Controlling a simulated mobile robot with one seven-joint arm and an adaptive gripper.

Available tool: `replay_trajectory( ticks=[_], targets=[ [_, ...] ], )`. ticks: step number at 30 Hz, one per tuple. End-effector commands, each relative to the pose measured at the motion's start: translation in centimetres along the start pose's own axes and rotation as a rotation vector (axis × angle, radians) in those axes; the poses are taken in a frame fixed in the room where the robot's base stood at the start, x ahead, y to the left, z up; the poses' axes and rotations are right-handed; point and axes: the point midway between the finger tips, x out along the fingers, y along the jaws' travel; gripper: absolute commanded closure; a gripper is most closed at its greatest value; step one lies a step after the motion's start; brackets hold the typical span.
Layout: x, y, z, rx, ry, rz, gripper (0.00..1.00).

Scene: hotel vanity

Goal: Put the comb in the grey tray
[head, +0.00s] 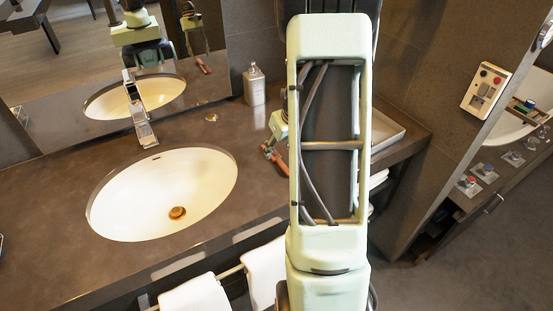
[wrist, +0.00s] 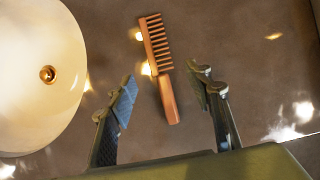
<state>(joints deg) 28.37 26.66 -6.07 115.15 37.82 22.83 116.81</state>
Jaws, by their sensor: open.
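The comb (wrist: 168,100) is orange-brown and lies flat on the dark counter in the wrist view. Its teeth point to the right at the far end, and its handle points towards my gripper. My gripper (wrist: 164,84) is open, with one finger on each side of the comb's handle and nothing held. In the head view the comb (head: 280,160) shows only partly, beside my arm. A pale grey tray (head: 388,143) is at the right end of the counter, mostly hidden behind my arm.
The white sink basin (head: 140,205) is left of the comb, with a chrome faucet (head: 142,120) behind it. A soap dispenser (head: 254,86) stands near the mirror. White towels (head: 197,296) hang along the counter front. Bare counter surrounds the comb.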

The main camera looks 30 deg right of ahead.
Motion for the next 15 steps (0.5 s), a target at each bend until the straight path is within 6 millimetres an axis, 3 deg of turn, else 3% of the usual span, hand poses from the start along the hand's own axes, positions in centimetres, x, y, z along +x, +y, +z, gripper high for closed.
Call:
replay_trajectory(
  ticks=[9, 15],
  targets=[
    [3.9, -0.1, 0.1, 0.001, 0.003, 0.002, 0.54],
    [4.3, -0.1, 0.2, 0.0, 0.0, 0.001, 0.54]
  ],
)
